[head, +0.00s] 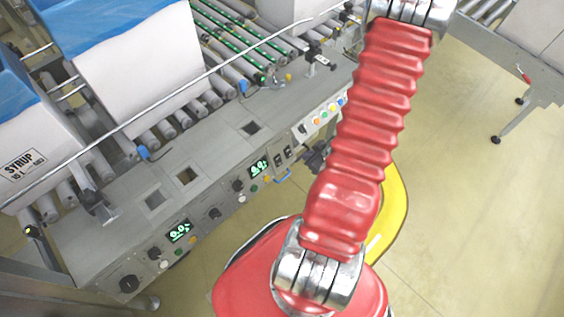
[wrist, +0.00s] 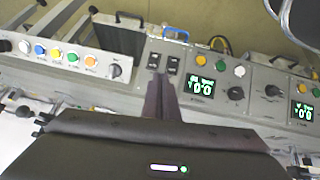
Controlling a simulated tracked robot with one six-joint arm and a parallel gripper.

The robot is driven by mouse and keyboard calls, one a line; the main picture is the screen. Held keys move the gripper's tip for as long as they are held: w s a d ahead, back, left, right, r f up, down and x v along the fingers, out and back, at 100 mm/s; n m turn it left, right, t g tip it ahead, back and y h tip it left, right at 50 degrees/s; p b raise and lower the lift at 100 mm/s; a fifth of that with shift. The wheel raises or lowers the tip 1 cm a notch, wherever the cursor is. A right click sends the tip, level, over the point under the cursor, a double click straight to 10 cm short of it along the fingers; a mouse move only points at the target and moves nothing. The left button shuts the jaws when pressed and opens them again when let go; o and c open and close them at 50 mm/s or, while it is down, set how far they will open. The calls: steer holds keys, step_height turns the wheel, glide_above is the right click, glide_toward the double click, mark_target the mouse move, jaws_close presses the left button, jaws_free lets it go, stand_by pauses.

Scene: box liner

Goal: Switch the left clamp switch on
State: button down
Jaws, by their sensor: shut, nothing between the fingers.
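Two small black clamp switches sit side by side on the grey control panel. In the head view they are the left one (head: 278,159) and the right one (head: 287,151), just left of my red arm. In the wrist view the same pair shows with left and right swapped, at the left (wrist: 154,60) and at the right (wrist: 173,63). Their labels and on or off positions are too small to read. My gripper (wrist: 164,78) is shut and empty, its dark fingertips just below the pair in the wrist picture. Contact cannot be told. In the head view the fingers are not clear.
A green display (wrist: 201,84) and knobs lie right of the switches in the wrist view. Coloured buttons (wrist: 72,57) and a black knob (wrist: 115,70) lie left. A blue handle (wrist: 176,34) projects near the switches. Boxes (head: 130,60) stand on rollers behind the panel.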

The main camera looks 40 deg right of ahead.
steer(key=shift+m+t+y, duration=0.3)
steer(key=shift+t+y, duration=0.2)
steer(key=shift+t, duration=0.1)
steer(key=s+a+f, duration=0.2)
steer(key=f, duration=0.1)
steer(key=shift+a+f, duration=0.15)
steer(key=shift+a, duration=0.05)
glide_toward(280, 164)
steer(key=x, duration=0.5)
steer(key=shift+s+f, duration=0.1)
steer(key=shift+f, duration=0.05)
steer(key=shift+w+f, duration=0.25)
steer(key=shift+w, duration=0.25)
